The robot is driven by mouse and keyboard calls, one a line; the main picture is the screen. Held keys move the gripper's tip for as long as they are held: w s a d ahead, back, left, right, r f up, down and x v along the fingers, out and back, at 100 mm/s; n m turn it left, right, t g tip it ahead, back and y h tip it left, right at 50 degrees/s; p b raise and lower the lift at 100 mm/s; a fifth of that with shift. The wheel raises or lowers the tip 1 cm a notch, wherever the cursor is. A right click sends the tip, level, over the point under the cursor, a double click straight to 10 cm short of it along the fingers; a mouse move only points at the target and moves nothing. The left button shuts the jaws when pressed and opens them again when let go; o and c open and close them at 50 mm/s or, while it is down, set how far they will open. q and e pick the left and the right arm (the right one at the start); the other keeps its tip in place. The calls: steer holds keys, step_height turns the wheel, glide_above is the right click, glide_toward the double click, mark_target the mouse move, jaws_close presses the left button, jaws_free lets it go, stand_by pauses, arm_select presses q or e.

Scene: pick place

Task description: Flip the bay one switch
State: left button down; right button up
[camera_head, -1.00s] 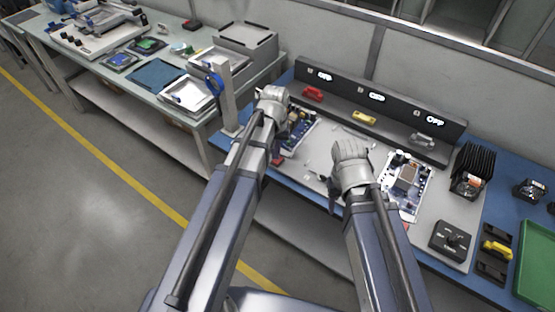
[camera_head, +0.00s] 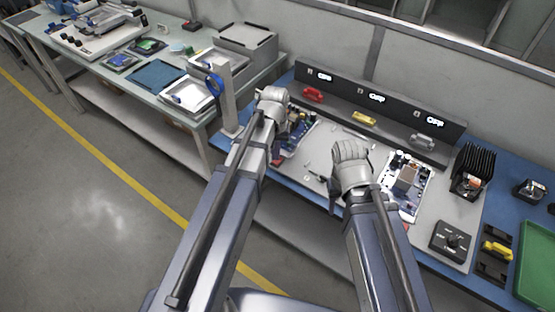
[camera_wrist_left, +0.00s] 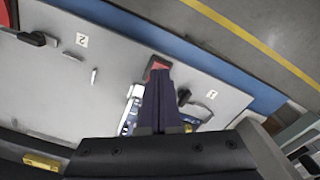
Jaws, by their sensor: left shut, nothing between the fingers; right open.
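In the left wrist view a red switch-like part (camera_wrist_left: 158,63) sits at the grey board's edge beside the blue strip, between the labels "1" and "2" and nearer label "1" (camera_wrist_left: 210,93). My left gripper (camera_wrist_left: 158,76) is shut and empty. Its dark fingertips overlap the red part's lower edge; I cannot tell whether they touch. In the head view the left fingers are mostly hidden by the arm. The leftmost sign (camera_head: 325,77) reads "OFF", above a red handle (camera_head: 313,95). My right gripper (camera_head: 334,200) is open and empty above the board's front edge.
Circuit boards lie on the grey board, one (camera_head: 406,186) right of my right gripper. A black heatsink (camera_head: 473,168), a black dial box (camera_head: 452,240) and a green tray (camera_head: 537,265) stand to the right. A grey post (camera_head: 228,100) rises left of my left arm.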

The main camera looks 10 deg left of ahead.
mark_target(276, 163)
arm_select(q)
steer(key=shift+f+b, duration=0.9)
stand_by(1.0)
steer(key=shift+r, duration=0.1)
step_height(276, 163, up, 7)
steer(key=p, duration=0.7)
steer(key=shift+s+d, duration=0.1)
steer(key=s+d+m+y, duration=0.1)
steer(key=s+d+m, duration=0.4)
steer(key=s+d, duration=0.5)
steer(key=s, duration=0.4)
steer(key=shift+d+m, duration=0.15)
steer(key=shift+m, duration=0.25)
